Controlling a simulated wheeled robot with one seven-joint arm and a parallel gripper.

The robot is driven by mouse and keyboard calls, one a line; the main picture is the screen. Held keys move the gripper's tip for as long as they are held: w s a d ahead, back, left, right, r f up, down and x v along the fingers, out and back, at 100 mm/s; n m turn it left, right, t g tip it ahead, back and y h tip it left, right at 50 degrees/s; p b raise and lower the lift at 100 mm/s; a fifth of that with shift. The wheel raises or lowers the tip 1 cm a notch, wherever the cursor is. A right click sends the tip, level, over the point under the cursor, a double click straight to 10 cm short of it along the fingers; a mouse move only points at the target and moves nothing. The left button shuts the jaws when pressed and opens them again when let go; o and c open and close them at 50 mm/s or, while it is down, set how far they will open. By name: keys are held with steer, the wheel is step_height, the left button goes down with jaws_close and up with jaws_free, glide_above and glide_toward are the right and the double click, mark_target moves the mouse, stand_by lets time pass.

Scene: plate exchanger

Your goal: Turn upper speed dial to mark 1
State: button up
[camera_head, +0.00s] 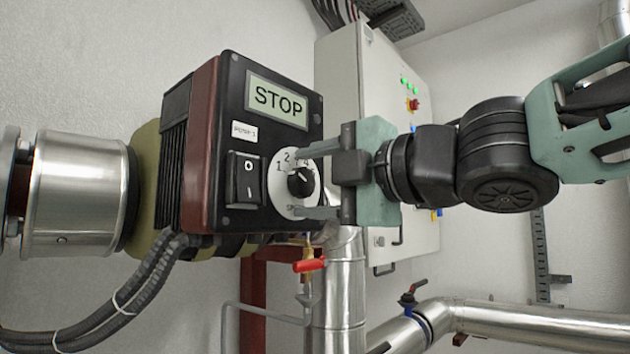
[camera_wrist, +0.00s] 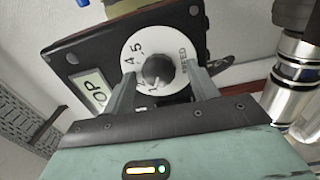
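The speed dial is a white disc (camera_head: 284,196) with a black knob (camera_head: 299,182), on the front of a black control box (camera_head: 238,211). The marks 1, 2 and 4 show in the head view; 4 and 5 show in the wrist view. My gripper (camera_head: 303,183) is open, with one finger above and one below the knob. In the wrist view its fingers (camera_wrist: 160,74) stand on either side of the knob (camera_wrist: 158,70), with gaps visible. Which mark the pointer faces is hard to tell. Only one dial is visible.
The box has a display (camera_head: 277,100) reading STOP and a black rocker switch (camera_head: 245,180) beside the dial. A grey cabinet (camera_head: 345,85) stands behind. A red-handled valve (camera_head: 309,265) and metal pipes (camera_head: 340,290) are below. Cables (camera_head: 140,292) hang at lower left.

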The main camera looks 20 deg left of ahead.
steer(key=p+v, duration=1.6)
steer(key=v, duration=0.1)
steer(key=shift+d, duration=0.15)
stand_by(0.4)
stand_by(0.4)
